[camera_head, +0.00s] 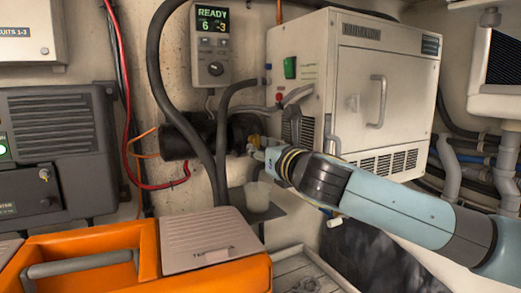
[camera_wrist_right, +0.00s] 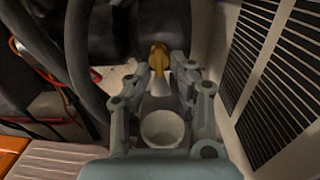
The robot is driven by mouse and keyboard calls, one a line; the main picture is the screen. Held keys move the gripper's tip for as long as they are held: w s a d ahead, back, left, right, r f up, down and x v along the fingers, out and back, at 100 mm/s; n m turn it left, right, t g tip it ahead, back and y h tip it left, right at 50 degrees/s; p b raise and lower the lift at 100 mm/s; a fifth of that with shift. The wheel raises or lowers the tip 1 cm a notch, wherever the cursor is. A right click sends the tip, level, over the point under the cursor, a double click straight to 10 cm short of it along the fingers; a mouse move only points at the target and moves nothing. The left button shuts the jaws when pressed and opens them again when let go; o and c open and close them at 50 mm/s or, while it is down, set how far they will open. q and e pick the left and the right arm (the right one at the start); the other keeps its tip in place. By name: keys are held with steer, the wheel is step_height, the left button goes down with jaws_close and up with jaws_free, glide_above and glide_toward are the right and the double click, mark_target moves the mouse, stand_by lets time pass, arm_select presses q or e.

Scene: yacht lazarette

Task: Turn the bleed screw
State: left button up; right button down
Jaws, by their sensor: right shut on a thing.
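The brass bleed screw (camera_wrist_right: 158,57) sticks out from the end of a black cylinder (camera_head: 180,136) on the back wall. My right gripper (camera_head: 257,150) reaches in from the right and is shut on the bleed screw. In the right wrist view its fingertips (camera_wrist_right: 166,76) close around the brass piece, hiding its lower part. In the head view the screw is small and mostly covered by the fingers. My left gripper is not in view.
A whitish cup (camera_head: 257,196) stands on a small grey shelf (camera_head: 270,213) below the screw. Thick dark hoses (camera_head: 158,70) run close by. A white cabinet (camera_head: 350,90) stands right, an orange toolbox (camera_head: 100,240) front left. A control panel (camera_head: 212,18) reads READY.

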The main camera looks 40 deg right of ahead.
stand_by(0.3)
steer(key=c, duration=1.3)
jaws_free()
steer(key=v, duration=1.2)
